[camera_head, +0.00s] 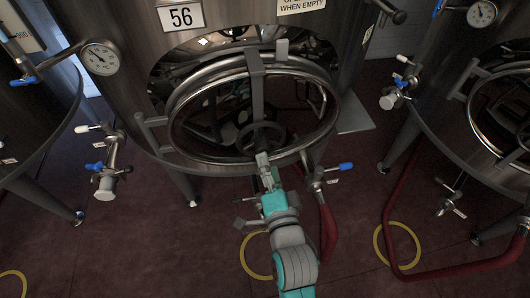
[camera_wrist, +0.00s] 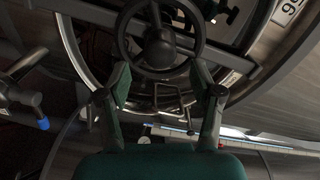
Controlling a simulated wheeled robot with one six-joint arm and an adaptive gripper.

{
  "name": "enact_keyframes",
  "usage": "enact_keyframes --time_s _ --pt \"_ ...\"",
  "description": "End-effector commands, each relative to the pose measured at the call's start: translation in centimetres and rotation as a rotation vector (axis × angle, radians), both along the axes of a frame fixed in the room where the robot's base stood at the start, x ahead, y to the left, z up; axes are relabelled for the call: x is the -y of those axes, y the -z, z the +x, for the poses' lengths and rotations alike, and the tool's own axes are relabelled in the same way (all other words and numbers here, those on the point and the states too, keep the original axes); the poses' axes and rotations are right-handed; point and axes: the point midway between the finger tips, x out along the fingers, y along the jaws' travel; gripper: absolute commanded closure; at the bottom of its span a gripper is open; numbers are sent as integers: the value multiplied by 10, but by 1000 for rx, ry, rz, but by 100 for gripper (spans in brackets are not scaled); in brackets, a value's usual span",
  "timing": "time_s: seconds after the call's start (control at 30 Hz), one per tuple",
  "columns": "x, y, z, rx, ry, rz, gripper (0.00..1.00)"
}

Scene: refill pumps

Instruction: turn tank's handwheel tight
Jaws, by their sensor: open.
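The dark handwheel (camera_head: 276,127) sits in the middle of the oval manway door (camera_head: 182,110) of the tank labelled 56 (camera_head: 110,20), over an upright bar (camera_head: 257,92). In the wrist view the handwheel (camera_wrist: 158,68) is a dark ring with a round hub, at the top centre. My gripper (camera_head: 263,160) reaches up to the lower side of the wheel. In the wrist view my gripper (camera_wrist: 160,80) is open, one finger on each side of the wheel's lower part. I cannot tell whether the fingers touch the rim.
A valve with a blue handle (camera_head: 330,173) juts out right of my gripper. Another valve (camera_head: 106,170) is at the tank's left. A red hose (camera_head: 327,225) runs down beside my arm. Further tanks stand left and right (camera_head: 470,110). Open floor (camera_head: 150,250) lies at the front left.

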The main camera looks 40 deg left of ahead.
Motion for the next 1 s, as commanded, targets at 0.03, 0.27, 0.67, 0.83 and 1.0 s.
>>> enact_keyframes --time_s 0.03,0.27,0.67,0.83,1.0 --pt "9 1 -7 -1 1 -1 35" --pt "35 0 -29 0 2 1 35" --pt "46 -1 -39 1 0 2 35" --pt "46 -1 -39 1 0 2 35" --pt "46 0 -39 1 1 1 35"
